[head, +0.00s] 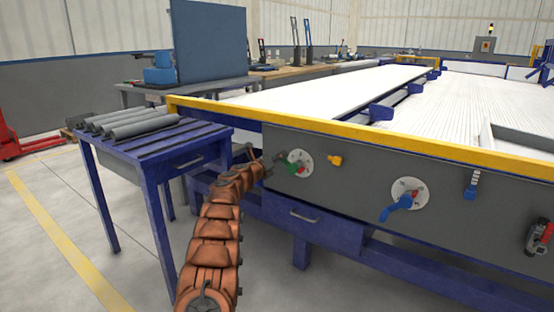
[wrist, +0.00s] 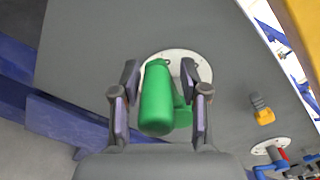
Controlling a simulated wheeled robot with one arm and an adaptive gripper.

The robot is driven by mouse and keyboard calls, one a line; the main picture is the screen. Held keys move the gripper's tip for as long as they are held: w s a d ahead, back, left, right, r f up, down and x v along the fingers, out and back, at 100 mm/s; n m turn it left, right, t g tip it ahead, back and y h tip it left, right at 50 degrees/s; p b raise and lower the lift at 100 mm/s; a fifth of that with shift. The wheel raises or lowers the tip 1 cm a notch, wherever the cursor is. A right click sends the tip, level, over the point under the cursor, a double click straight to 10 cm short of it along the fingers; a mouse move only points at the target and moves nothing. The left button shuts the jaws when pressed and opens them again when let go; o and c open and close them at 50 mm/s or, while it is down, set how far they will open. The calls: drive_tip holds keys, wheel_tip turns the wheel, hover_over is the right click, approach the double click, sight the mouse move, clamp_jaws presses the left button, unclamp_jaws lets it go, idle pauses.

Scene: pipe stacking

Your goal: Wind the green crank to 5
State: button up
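The green crank (head: 293,168) sits on a round white dial (head: 304,160) at the left end of the grey panel. In the wrist view the green crank handle (wrist: 157,98) lies between the two fingers of my gripper (wrist: 160,76). The fingers stand apart, with a gap showing on each side of the handle. In the head view my gripper (head: 270,165) is just left of the crank. The white dial (wrist: 180,58) is partly covered by the crank and fingers, and its numbers cannot be read.
A yellow knob (head: 335,160) and a blue crank (head: 400,203) on its own dial are to the right on the panel. A blue table (head: 165,150) with several grey pipes (head: 130,125) stands left of my arm.

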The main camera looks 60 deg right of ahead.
drive_tip(key=shift+w+a, duration=0.2)
drive_tip(key=shift+a, duration=0.05)
drive_tip(key=shift+w+a+r, duration=0.1)
drive_tip(key=shift+a, duration=0.35)
drive_tip(key=a, duration=1)
drive_tip(key=shift+a, duration=0.35)
idle(0.4)
idle(0.6)
